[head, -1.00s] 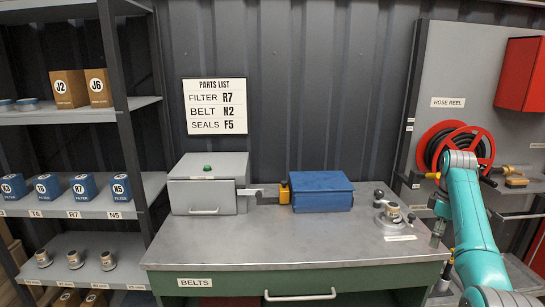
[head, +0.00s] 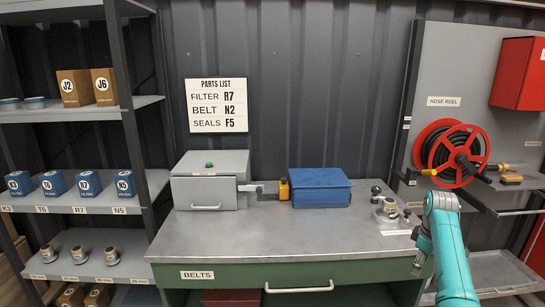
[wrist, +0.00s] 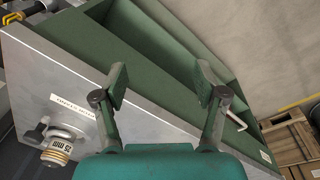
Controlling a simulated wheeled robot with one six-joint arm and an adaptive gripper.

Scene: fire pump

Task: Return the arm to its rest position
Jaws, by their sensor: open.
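My teal arm (head: 450,250) shows at the lower right of the head view, bent with its elbow raised in front of the bench's right end. My gripper (head: 418,266) hangs low beside the right front corner of the bench (head: 290,236), pointing down. In the wrist view my gripper (wrist: 161,85) has its two fingers spread wide with nothing between them. Behind the fingers is the green bench body and its grey top edge. The fingers' exact distance from the bench cannot be told.
A metal coupling fixture (head: 388,208) stands at the bench's right end. A grey box (head: 209,190) and a blue box (head: 320,190) stand at its back. A hose reel (head: 452,152) hangs behind my arm. Wooden crates (wrist: 295,140) show at the wrist view's right. The bench's middle is clear.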

